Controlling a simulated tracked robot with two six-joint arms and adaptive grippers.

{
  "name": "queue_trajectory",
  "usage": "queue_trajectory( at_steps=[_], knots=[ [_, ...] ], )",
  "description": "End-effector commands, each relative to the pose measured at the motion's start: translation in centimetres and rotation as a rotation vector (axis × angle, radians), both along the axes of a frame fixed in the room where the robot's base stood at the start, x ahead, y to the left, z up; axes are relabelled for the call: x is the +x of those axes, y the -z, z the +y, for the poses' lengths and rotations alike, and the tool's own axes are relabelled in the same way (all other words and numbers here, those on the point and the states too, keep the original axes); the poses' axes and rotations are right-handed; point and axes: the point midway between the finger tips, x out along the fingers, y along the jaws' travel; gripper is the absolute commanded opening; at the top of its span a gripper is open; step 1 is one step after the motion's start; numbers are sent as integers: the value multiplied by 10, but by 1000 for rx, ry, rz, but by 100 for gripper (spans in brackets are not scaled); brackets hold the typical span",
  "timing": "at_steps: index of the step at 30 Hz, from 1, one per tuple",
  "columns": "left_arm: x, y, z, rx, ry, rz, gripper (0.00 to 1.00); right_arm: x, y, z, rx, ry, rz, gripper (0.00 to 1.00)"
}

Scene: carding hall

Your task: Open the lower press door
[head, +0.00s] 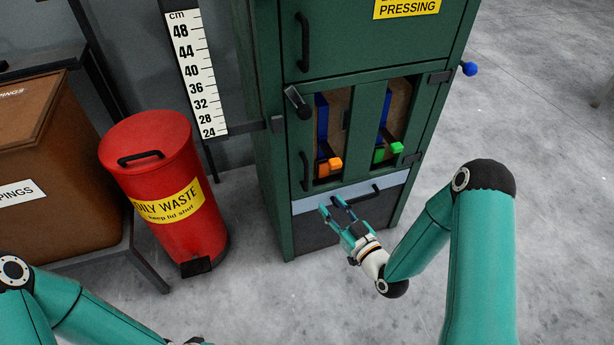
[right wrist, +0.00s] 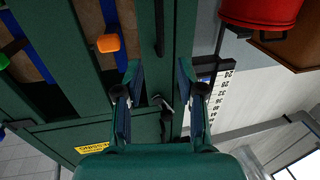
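The green press (head: 270,130) stands in the middle of the head view. Its lower door (head: 323,187) looks shut and has two openings. The door's upright black handle (head: 304,171) is on its left side and also shows in the right wrist view (right wrist: 158,28). A latch lever (head: 297,101) sits at the door's upper left corner. My right gripper (head: 331,203) is open and empty, in front of the press's lower part, apart from the handle. Its spread fingers (right wrist: 160,70) show in the right wrist view. My left arm is at the lower left; its gripper is out of frame.
An orange block (head: 335,164) and a green block (head: 396,148) show in the openings. A red waste bin (head: 170,240) and a height scale (head: 197,75) stand left. The floor at right is clear.

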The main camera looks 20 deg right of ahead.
Motion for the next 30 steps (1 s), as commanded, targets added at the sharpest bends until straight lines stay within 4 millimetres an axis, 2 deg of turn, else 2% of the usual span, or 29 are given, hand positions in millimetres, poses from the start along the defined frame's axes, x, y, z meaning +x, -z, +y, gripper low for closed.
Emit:
queue_trajectory(
  at_steps=[9, 15, 21, 30],
  knots=[
    [0, 4, 0, 0, 0, 0, 40, 69, 0, 18, -1, -2, -2, 39],
    [0, 7, 0, 0, 0, 0, 40, 105, 0, 26, 1, -2, -1, 39],
    [0, 9, 0, 0, 0, 0, 40, 125, 1, 31, 1, -2, 2, 39],
    [0, 9, 0, 0, 0, 0, 40, 130, 1, 32, 1, -1, 3, 39]
  ],
)
